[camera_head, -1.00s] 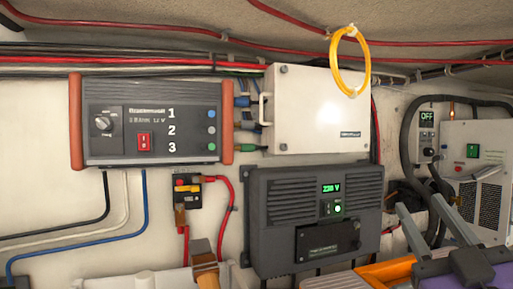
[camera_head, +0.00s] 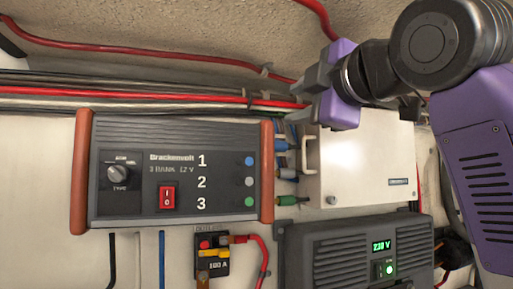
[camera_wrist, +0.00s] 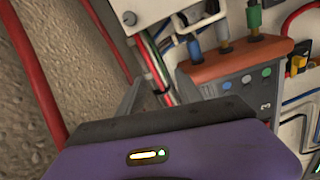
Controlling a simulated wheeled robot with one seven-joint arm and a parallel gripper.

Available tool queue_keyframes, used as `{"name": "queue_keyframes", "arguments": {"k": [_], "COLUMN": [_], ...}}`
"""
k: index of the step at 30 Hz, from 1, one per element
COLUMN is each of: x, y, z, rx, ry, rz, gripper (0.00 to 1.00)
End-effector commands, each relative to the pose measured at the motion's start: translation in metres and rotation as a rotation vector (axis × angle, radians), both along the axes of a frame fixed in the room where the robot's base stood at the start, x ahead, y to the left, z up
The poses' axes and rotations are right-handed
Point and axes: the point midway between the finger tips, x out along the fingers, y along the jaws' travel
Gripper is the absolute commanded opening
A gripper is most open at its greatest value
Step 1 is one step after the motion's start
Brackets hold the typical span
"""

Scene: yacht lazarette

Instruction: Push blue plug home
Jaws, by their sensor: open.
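The blue plug (camera_head: 281,145) is the top one of three plugs at the right end of the charger (camera_head: 140,172), beside the blue light and the number 1. It also shows in the wrist view (camera_wrist: 194,50), at the orange end cap (camera_wrist: 240,62). I cannot tell how deep it sits. A grey plug (camera_head: 288,174) and a green plug (camera_head: 288,200) are below it. My gripper (camera_head: 312,85) is open, above and right of the blue plug and apart from it.
A white box (camera_head: 365,165) with a handle (camera_head: 308,155) stands close right of the plugs. Red and dark cables (camera_head: 150,97) run along the wall above the charger. A dark inverter (camera_head: 340,250) and a breaker (camera_head: 212,255) with a red cable are below.

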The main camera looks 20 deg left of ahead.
Motion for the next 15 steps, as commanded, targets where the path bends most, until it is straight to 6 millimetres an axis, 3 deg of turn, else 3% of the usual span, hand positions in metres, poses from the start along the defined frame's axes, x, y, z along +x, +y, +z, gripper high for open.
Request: {"name": "queue_keyframes", "arguments": {"k": [1,6,15], "x": [0.007,0.011,0.023], "y": [-0.001,-0.004,0.003], "z": [-0.017,-0.047,-0.056], "rx": [-0.055,-0.205,-0.281], "ry": [0.033,0.076,0.070], "rz": [-0.006,-0.010,-0.011], "gripper": [0.42,0.42,0.42]}}
